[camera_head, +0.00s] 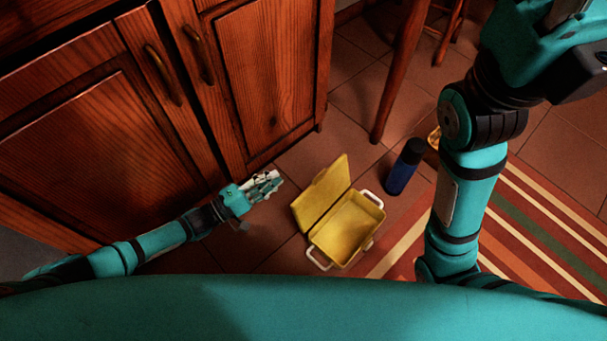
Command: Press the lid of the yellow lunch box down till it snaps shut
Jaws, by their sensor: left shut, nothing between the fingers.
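The yellow lunch box (356,228) stands on the floor, partly on the striped rug's edge. Its lid (322,193) is open and tilted back toward the left. The box looks empty, with white handles (318,259) at its two ends. My left gripper (277,182) is shut and empty, to the left of the raised lid and apart from it. My right arm rises at the right of the view; the end near the top right is cut off, and its fingers do not show.
A dark blue bottle (403,170) with a black cap stands behind and right of the box. A wooden leg (399,75) stands farther back. Wooden cabinets (262,80) line the left, close to my left gripper. A striped rug (515,225) covers the floor at right.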

